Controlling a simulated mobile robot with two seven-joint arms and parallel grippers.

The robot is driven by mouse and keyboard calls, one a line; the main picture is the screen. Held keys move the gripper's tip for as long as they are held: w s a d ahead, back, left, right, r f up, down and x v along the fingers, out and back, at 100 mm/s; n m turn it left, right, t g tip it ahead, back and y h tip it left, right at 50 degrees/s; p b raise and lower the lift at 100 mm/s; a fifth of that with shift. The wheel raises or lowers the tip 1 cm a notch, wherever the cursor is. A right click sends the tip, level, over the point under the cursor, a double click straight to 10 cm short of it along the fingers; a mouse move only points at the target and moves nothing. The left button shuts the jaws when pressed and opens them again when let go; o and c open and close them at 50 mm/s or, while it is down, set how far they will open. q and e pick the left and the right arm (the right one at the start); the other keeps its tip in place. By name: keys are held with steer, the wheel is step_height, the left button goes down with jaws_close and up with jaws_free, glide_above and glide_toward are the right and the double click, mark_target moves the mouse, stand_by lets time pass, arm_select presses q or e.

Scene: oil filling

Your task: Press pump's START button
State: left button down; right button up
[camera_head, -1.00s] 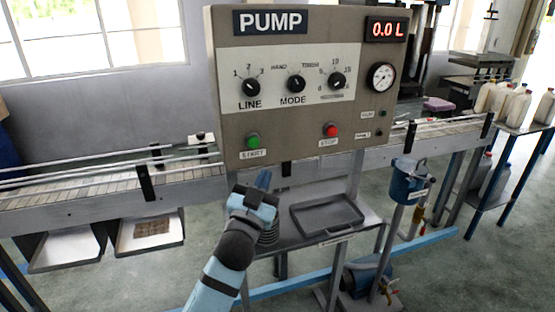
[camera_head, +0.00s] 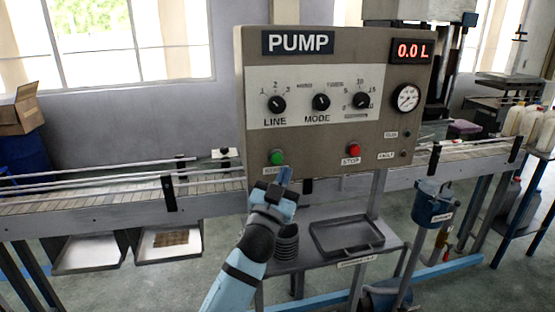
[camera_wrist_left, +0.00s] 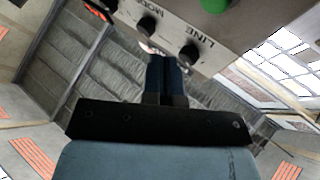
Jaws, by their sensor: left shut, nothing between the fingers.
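The pump control panel (camera_head: 400,140) is a grey-brown box with a red display reading 0.0 L. The green START button (camera_head: 277,157) is at its lower left, and its label is partly covered by my gripper. The green button also shows at the top edge of the left wrist view (camera_wrist_left: 214,4). My left gripper (camera_head: 285,176) is shut and empty. Its fingertips are just below and slightly right of the green button in the head view; I cannot tell the exact gap to the panel. In the left wrist view the fingers (camera_wrist_left: 165,68) are together. My right gripper is not in view.
The red STOP button (camera_head: 352,151) is to the right on the same panel. Three knobs, including the MODE knob (camera_head: 320,102), and a gauge (camera_head: 405,97) sit above. A conveyor (camera_head: 90,200) runs behind, and a shelf with a dark tray (camera_head: 346,236) is below.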

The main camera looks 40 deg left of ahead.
mark_target(277, 159)
arm_select(q)
steer(key=shift+w+a, duration=1.65)
steer(key=shift+a, duration=0.3)
stand_by(0.6)
steer(key=shift+w+a, duration=0.3)
steer(key=shift+w+a, duration=0.35)
steer(key=shift+a, duration=0.05)
stand_by(0.9)
steer(key=shift+s, duration=0.1)
steer(key=shift+s+d, duration=0.55)
steer(key=shift+d, duration=0.2)
